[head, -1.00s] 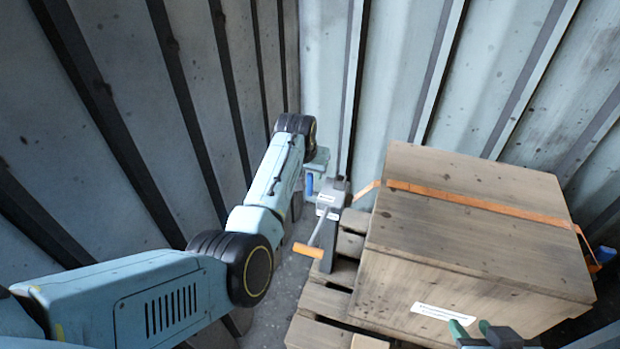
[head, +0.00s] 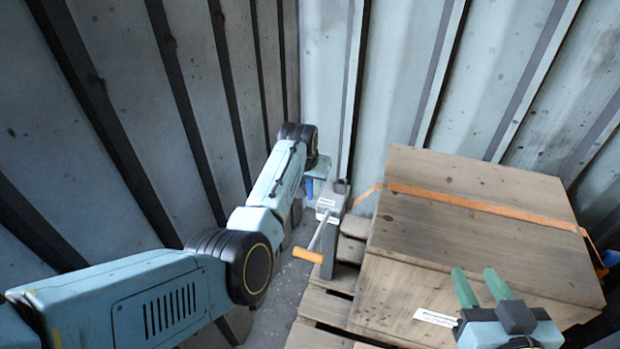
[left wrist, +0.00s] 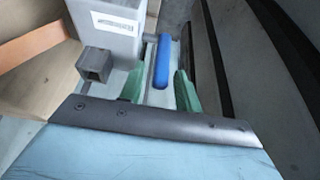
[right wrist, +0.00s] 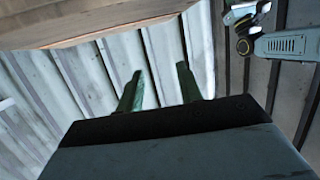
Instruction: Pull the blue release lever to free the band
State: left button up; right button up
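The blue release lever (left wrist: 162,62) is on the grey tensioner (head: 331,203). In the left wrist view it lies between the green fingertips of my left gripper (left wrist: 158,90), which are apart with gaps beside the lever. A sliver of the lever (head: 309,187) shows in the head view below my left gripper, whose fingers are mostly hidden there. The orange band (head: 480,205) runs across the top of a wooden crate (head: 470,245) and down to the tensioner. My right gripper (head: 483,288) is open and empty in front of the crate; its spread fingers also show in the right wrist view (right wrist: 160,90).
A crank with an orange handle (head: 308,255) sticks out from the tensioner toward me. The crate stands on a wooden pallet (head: 318,303). Corrugated container walls (head: 405,70) close in behind and at the left. A blue part (head: 611,258) shows at the crate's right side.

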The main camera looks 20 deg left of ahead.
pick_arm(q)
grip_shut()
